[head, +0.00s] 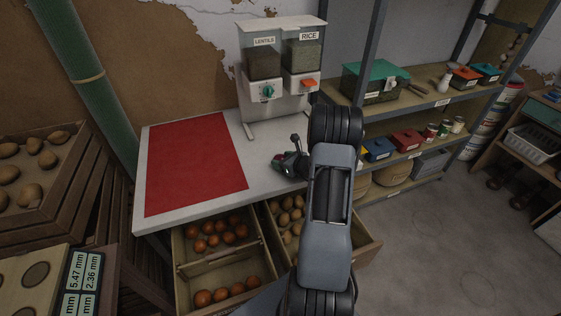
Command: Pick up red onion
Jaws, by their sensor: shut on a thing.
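My gripper (284,164) is at the middle of the picture, over the right part of the white tabletop. It is shut on a small dark reddish thing, the red onion (277,161), which is mostly hidden by the fingers. I cannot tell whether the onion touches the tabletop. My arm comes up from the bottom and covers part of the view on the right of the gripper.
A red mat (195,165) lies bare on the white table (262,150). A lentils and rice dispenser (281,70) stands behind. Below, an open drawer (213,268) holds orange-brown onions and potatoes. Potato crates (40,170) are left; loaded shelves (415,105) are right.

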